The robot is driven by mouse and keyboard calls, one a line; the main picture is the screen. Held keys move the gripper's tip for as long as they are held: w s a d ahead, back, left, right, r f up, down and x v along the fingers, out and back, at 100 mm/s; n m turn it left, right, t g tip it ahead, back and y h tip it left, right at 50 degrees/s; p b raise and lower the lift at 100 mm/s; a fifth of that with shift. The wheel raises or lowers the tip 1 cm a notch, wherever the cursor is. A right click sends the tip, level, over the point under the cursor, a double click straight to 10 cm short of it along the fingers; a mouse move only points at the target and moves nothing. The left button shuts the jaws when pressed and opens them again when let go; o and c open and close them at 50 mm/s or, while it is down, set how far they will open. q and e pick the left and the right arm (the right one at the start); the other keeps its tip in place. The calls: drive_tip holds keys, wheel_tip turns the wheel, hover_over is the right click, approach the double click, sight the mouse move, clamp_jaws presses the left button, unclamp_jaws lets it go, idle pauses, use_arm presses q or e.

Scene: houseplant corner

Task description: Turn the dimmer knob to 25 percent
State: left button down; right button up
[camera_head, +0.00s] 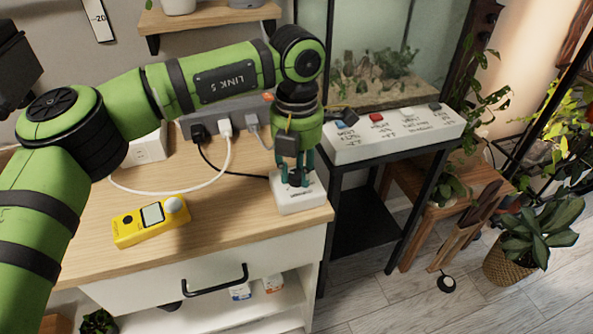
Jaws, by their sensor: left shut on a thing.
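The dimmer is a small white box (299,203) at the front right corner of the wooden cabinet top. My left gripper (296,181) reaches down on it from above, with its fingers shut on the dark dimmer knob on top. The fingers hide most of the knob, so its setting cannot be read. My right gripper is not in view.
A yellow meter (151,219) lies on the cabinet top (235,215) at left. Plugs and a white cable (205,183) run behind it. A white switch box (395,132) stands on a black stand at right, before a glass tank. Potted plants (530,232) stand at far right.

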sight(297, 173)
use_arm(q)
drive_tip(key=shift+n, duration=0.3)
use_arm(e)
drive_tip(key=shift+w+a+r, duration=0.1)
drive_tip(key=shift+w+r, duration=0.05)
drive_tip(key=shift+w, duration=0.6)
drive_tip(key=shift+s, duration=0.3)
use_arm(q)
drive_tip(key=c, duration=0.9)
unclamp_jaws()
drive_tip(key=shift+c, duration=0.2)
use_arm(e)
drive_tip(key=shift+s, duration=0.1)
use_arm(q)
drive_tip(key=shift+r, duration=0.1)
wheel_tip(297, 173, up, 12)
